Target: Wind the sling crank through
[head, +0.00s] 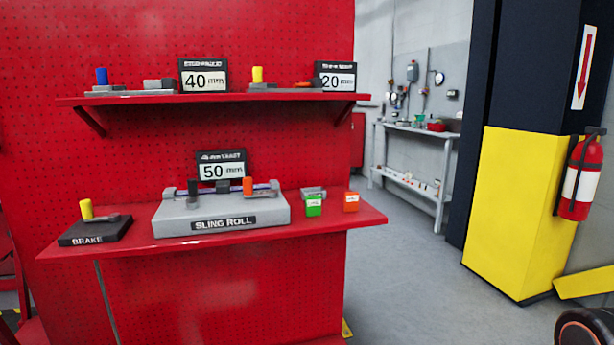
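The grey sling roll unit (170,218), labelled SLING ROLL, sits on the lower red shelf (300,239). A shaft or strap runs along its top. A dark upright piece (193,191) stands at its left and an orange upright piece (247,186) right of its middle. I cannot tell which is the crank handle. A black BRAKE block (95,231) with a yellow knob (86,209) on a lever sits to its left. A 50 mm sign (222,166) stands behind the unit. My gripper is not in view.
The upper shelf (330,97) holds a blue-knobbed lever (102,76), a yellow-knobbed lever (257,75), and 40 mm (204,76) and 20 mm (335,78) signs. A yellow pillar (515,215) stands right; floor between is clear.

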